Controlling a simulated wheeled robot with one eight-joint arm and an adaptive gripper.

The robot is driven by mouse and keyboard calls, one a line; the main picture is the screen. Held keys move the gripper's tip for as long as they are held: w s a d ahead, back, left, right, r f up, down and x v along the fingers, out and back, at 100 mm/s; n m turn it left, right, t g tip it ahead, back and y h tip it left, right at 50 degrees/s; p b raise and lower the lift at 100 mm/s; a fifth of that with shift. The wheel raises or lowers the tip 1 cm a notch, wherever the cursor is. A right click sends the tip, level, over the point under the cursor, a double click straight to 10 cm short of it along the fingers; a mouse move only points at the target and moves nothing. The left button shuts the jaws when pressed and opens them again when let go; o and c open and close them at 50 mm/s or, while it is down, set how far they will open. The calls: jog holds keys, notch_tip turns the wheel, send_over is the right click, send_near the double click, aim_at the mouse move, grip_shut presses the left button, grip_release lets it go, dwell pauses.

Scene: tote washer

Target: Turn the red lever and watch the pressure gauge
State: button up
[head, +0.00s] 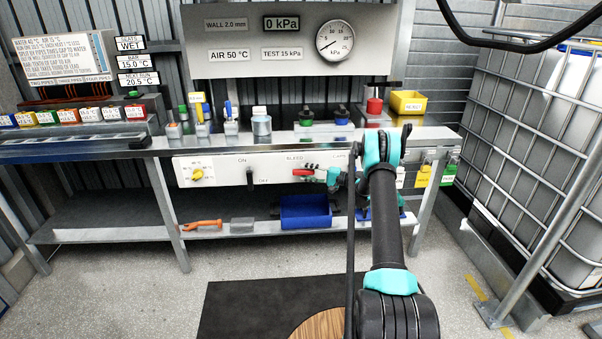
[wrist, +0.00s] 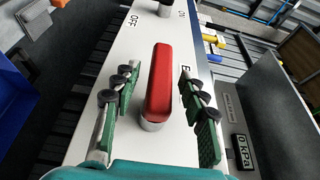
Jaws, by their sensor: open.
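The red lever (head: 302,172) sticks out from the white front panel under the bench, below the word BLEED. In the wrist view the red lever (wrist: 159,82) stands between the two green-padded fingers of my gripper (wrist: 158,92), with a gap on each side. My gripper (head: 318,174) is open around the lever and not closed on it. The round pressure gauge (head: 335,41) on the upper panel has its needle at the lower left, near the low end of its scale. The display (head: 282,23) beside it reads 0 kPa.
A black switch (head: 250,178) marked ON and a yellow knob (head: 197,175) are left of the lever on the panel. A blue bin (head: 305,211) stands on the shelf below. A caged white tank (head: 545,130) stands at the right.

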jog(key=v, duration=0.8)
jog(key=shift+s+d, duration=0.2)
jog(key=shift+d, duration=0.15)
dwell(0.4)
jog(key=s+a+r+g+h, duration=0.1)
jog(key=s+a+r+h, duration=0.25)
jog(key=s, duration=0.25)
jog(key=s+a+r+n+g+h, duration=0.1)
jog(key=s+a+r+h, duration=0.1)
jog(key=s+a+r, duration=0.3)
jog(key=s+a+r+g+h, duration=0.1)
jog(key=s+r+h, duration=0.15)
jog(key=s, duration=0.45)
jog(key=s+d+f+n+h, duration=0.1)
jog(key=s+d+h, duration=0.1)
jog(key=s, duration=0.9)
jog(key=s+d+f+n+h, duration=0.1)
jog(key=s+d+f+h, duration=0.1)
jog(key=s, duration=0.9)
jog(key=s+d+f+n+h, duration=0.1)
jog(key=s+d+h, duration=0.2)
jog(key=s, duration=0.9)
jog(key=shift+d+f+n+h, duration=0.2)
jog(key=shift+d+n+h, duration=0.1)
jog(key=shift+h, duration=0.6)
